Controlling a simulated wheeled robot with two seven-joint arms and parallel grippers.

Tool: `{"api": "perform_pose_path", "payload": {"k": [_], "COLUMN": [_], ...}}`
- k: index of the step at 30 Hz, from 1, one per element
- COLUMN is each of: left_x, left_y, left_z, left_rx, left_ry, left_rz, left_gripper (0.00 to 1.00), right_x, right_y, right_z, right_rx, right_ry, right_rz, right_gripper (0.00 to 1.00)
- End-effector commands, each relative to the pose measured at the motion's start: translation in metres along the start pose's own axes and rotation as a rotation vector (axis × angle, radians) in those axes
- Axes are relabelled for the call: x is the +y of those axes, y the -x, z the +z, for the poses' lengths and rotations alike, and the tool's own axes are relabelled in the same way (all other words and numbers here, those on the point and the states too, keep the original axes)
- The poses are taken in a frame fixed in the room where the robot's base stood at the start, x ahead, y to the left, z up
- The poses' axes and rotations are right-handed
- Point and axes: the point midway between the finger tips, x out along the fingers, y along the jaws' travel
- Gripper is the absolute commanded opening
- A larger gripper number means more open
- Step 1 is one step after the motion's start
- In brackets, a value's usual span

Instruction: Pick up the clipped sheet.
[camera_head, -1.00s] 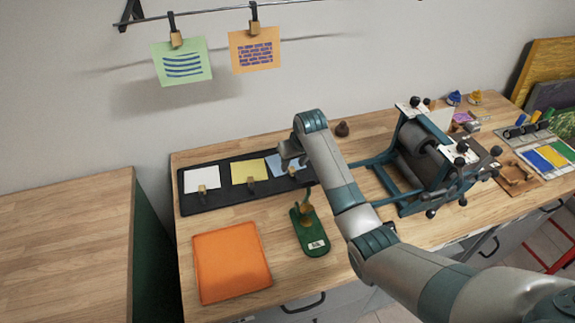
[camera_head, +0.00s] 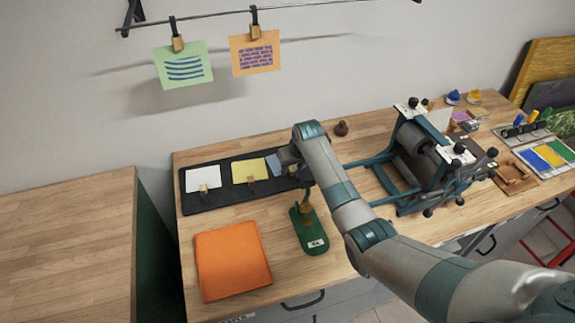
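On a black tray (camera_head: 224,196) on the wooden bench lie a white sheet (camera_head: 204,177), a yellow sheet (camera_head: 246,170) and a blue sheet (camera_head: 273,165), in a row. A wooden clip (camera_head: 204,189) sits at the white sheet's front edge and another clip (camera_head: 251,181) at the yellow one's. My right gripper (camera_head: 290,165) is over the tray's right end, at the blue sheet, which it and my arm partly cover. Its fingertips are hidden, so I cannot tell whether it touches the sheet. My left gripper is not in view.
Green (camera_head: 183,66) and orange (camera_head: 255,54) printed sheets hang from clips on a wall rail (camera_head: 215,15). A roller press (camera_head: 415,155) stands right of my arm. A green-based stand (camera_head: 309,230) and orange pad (camera_head: 232,262) lie in front of the tray.

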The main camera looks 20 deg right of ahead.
Motion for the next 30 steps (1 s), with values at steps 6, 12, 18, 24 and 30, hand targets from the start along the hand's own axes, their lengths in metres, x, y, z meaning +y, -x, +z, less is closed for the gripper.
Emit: {"api": "perform_pose_path", "payload": {"k": [6, 12, 18, 24, 30], "left_x": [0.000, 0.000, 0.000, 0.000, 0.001], "left_y": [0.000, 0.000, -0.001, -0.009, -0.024], "left_z": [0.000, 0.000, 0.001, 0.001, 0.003], "left_rx": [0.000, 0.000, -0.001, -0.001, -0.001], "left_ry": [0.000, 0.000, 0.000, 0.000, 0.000], "left_rz": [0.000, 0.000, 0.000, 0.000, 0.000], "left_gripper": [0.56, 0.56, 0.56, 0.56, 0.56], "right_x": [0.000, 0.000, 0.000, 0.000, 0.007], "right_y": [0.000, 0.000, 0.002, 0.013, 0.040], "right_z": [0.000, 0.000, -0.001, -0.007, -0.014], "right_rx": [0.000, 0.000, 0.001, 0.005, 0.003], "right_ry": [0.000, 0.000, 0.000, 0.000, -0.001], "right_rz": [0.000, 0.000, 0.000, 0.000, 0.002], "right_gripper": [0.00, 0.00, 0.00, 0.00, 0.00]}}
